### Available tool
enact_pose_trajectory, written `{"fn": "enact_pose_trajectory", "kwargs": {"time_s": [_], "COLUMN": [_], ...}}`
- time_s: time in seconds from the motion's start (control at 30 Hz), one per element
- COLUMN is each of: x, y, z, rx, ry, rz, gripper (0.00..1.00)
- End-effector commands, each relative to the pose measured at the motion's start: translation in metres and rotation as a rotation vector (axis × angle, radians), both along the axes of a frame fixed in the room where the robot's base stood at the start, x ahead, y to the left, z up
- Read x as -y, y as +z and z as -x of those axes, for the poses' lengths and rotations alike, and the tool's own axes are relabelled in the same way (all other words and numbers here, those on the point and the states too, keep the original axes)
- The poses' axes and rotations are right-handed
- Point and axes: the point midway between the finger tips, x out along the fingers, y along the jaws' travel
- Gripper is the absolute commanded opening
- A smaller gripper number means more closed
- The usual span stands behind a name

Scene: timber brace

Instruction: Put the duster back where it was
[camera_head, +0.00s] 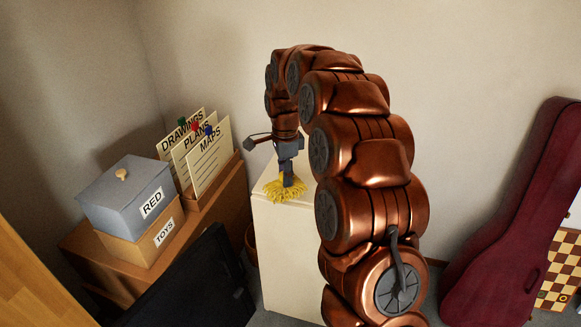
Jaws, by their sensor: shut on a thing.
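The duster (285,189) has a yellow fringed head and stands on or just above the top of a cream cabinet (283,238); I cannot tell whether it touches. My gripper (287,172) is above the head, pointing down, and is shut on the duster's upper part. The fingers hide most of the part they grip. My copper-coloured arm arches over from the right and covers the right side of the cabinet.
Left of the cabinet, a wooden desk (218,227) bears a grey box (126,193) marked RED on a box marked TOYS (140,243), and cards (207,160) in a holder. A dark panel (190,285) stands in front. A maroon instrument case (515,220) leans at right.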

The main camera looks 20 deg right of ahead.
Motion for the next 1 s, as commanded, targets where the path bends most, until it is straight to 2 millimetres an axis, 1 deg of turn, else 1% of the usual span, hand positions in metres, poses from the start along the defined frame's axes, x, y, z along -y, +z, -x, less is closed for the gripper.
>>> {"fn": "enact_pose_trajectory", "kwargs": {"time_s": [0.03,0.17,0.6,0.8,1.0], "x": [-0.006,-0.02,-0.071,-0.087,-0.099], "y": [-0.005,-0.017,-0.064,-0.079,-0.09], "z": [0.002,0.005,0.019,0.021,0.025], "rx": [-0.004,-0.001,-0.004,-0.002,-0.001], "ry": [0.077,0.312,1.167,1.447,1.646], "rz": [-0.001,-0.001,-0.003,0.0,-0.002], "gripper": [0.0,0.0,0.0,0.0,0.0]}}
